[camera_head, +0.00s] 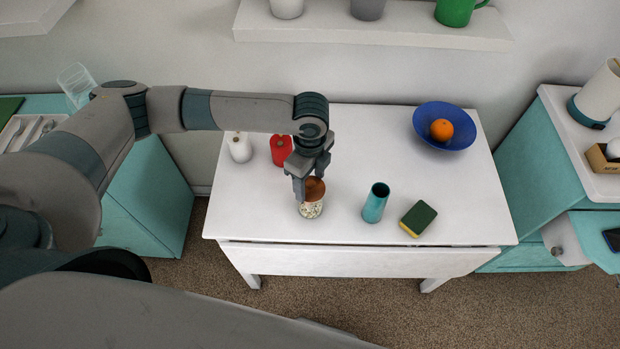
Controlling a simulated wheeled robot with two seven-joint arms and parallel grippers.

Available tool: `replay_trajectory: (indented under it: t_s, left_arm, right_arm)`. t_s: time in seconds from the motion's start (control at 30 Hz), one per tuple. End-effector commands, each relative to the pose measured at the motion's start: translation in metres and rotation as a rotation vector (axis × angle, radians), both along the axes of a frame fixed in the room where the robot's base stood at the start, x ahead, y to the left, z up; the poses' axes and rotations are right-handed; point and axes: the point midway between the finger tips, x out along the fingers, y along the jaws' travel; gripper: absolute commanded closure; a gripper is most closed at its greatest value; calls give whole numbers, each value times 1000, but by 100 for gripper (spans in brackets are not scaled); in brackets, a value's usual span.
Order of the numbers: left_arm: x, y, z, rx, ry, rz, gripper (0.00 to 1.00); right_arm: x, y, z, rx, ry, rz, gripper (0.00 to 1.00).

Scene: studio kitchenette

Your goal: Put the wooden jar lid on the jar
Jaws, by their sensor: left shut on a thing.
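The jar (311,210) is clear with pale speckled contents and stands upright near the front edge of the white table. The wooden lid (316,186) is a brown disc at the jar's top, just under my left gripper. My left gripper (307,190) points down over the jar and is shut on the lid, and its fingers hide part of it. The lid looks tilted, and I cannot tell whether it touches the jar's rim. My right gripper is not in view.
On the white table (370,150), a teal cup (375,203) and a green-yellow sponge (418,219) stand right of the jar. A red container (281,150) and a white one (239,148) stand behind left. A blue bowl (462,113) holds an orange (441,130).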

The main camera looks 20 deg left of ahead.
Motion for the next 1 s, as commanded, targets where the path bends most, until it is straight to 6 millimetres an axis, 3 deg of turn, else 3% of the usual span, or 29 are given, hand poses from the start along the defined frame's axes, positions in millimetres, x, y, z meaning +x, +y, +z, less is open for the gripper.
replay_trajectory:
  t_s: [0.37, 0.4, 0.47, 0.67, 0.8, 1.0]
  left_arm:
    - [0, 0, 0, 0, 0, -1, 64]
    - [0, 0, 0, 0, 0, -1, 38]
    - [0, 0, 0, 0, 0, -1, 24]
    - [0, 0, 0, 0, 0, -1, 21]
    - [0, 0, 0, 0, 1, -1, 0]
    - [0, 0, 0, 0, 1, -1, 0]
  right_arm:
    - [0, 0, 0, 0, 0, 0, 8]
    - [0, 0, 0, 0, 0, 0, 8]
    - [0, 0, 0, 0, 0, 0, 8]
    - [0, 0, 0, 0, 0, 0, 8]
    - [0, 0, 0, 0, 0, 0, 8]
    - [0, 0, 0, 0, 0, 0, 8]
